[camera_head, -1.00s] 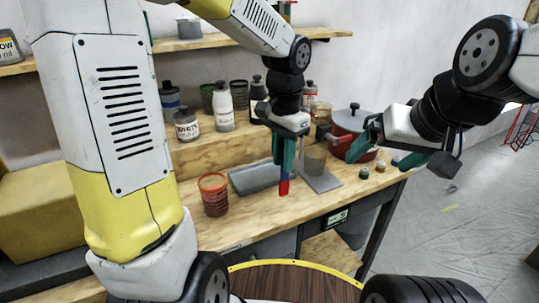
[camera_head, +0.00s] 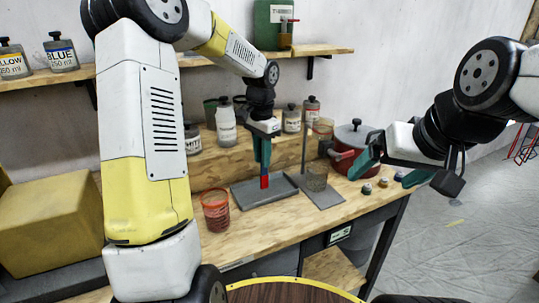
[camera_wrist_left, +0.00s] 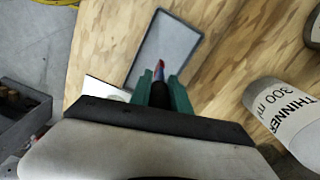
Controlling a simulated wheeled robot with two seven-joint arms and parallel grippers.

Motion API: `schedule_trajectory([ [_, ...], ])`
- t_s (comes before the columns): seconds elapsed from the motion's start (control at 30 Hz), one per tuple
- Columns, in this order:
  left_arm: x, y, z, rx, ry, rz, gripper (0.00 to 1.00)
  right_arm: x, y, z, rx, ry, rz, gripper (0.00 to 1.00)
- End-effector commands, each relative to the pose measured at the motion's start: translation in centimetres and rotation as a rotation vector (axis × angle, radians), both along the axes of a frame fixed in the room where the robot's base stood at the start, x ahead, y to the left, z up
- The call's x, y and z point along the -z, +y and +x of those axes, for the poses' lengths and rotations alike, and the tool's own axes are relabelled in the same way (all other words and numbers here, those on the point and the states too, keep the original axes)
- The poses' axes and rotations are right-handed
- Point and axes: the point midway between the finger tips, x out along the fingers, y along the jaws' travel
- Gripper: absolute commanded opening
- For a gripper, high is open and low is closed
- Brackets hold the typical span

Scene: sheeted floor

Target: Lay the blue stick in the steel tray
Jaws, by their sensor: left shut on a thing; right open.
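My left gripper (camera_head: 262,160) is shut on the blue stick (camera_head: 265,182), which also shows red on its side. The stick hangs upright below the fingers; its upper part is hidden between them. The grey steel tray (camera_head: 244,194) lies on the bench, and the stick's lower end overlaps it in the head view. I cannot tell whether they touch. In the left wrist view the stick's tip (camera_wrist_left: 160,66) shows in front of the tray (camera_wrist_left: 172,40). My right gripper (camera_head: 393,171) is open and empty, at the right near the bench's end.
A red-rimmed cup (camera_head: 215,212) stands left of the tray. A red pot (camera_head: 347,160) and small coloured caps (camera_head: 367,189) are further right. Bottles (camera_head: 226,125) line the raised ledge behind.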

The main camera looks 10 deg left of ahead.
Motion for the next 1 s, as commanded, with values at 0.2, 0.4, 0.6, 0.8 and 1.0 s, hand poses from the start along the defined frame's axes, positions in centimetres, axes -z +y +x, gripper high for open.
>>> schedule_trajectory([
  [0.2,1.4,-0.1,0.0,0.0,-0.002,-0.001,0.0,0.0,0.0,0.0,0.0,0.0,0.0,0.88],
  [0.4,1.5,-0.1,0.0,0.0,-0.002,-0.001,0.0,0.0,0.0,0.0,0.0,0.0,0.0,0.88],
  [0.6,1.6,0.0,0.0,0.0,-0.002,-0.001,0.44,0.0,0.0,0.0,0.0,0.0,0.0,0.88],
  [0.8,1.6,0.0,0.0,0.0,-0.002,-0.001,0.44,0.0,0.0,0.0,0.0,0.0,0.0,0.88],
  [1.0,0.6,0.0,0.0,0.0,-0.004,0.0,0.44,0.0,0.0,0.0,0.0,0.0,0.0,0.88],
])
